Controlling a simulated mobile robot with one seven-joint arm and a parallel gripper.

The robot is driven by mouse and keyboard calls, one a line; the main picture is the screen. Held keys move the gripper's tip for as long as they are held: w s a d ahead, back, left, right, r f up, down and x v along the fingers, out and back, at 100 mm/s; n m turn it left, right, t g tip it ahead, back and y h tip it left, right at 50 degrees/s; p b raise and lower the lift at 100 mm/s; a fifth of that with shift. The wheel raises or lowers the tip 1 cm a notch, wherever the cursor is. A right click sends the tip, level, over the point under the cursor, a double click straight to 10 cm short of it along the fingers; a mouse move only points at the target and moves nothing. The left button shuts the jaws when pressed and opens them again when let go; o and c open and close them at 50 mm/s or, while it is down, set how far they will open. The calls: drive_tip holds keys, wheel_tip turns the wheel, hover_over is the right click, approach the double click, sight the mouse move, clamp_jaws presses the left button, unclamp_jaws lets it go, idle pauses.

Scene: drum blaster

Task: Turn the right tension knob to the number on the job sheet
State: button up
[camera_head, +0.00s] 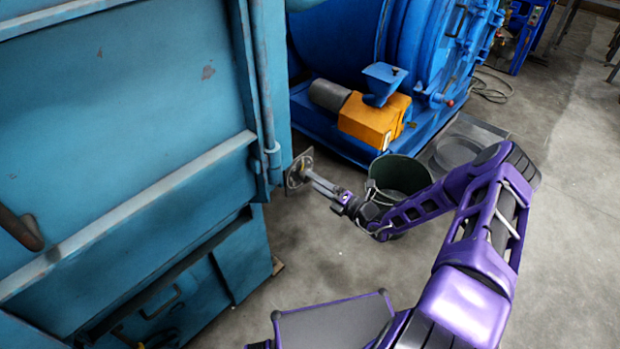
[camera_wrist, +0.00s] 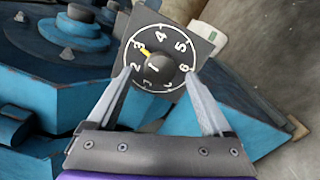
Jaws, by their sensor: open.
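The tension knob (camera_wrist: 158,69) is dark and round, at the middle of a dark square dial plate (camera_wrist: 192,32) with a white ring of numbers. Its yellow mark points up and left, close to the 3. In the head view the dial plate (camera_head: 293,179) stands at the right edge of the blue machine. My gripper (camera_wrist: 159,76) is open, with one finger on either side of the knob. I cannot tell whether the fingers touch it. It also shows in the head view (camera_head: 312,178), reaching left to the plate. I cannot make out a readable job sheet.
A large blue cabinet (camera_head: 120,130) fills the left. A blue drum machine (camera_head: 340,40) with an orange box (camera_head: 370,118) stands behind. A dark green bin (camera_head: 398,174) stands behind my forearm. The concrete floor (camera_head: 300,260) below the gripper is open.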

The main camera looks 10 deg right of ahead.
drive_tip(key=v, duration=1.4)
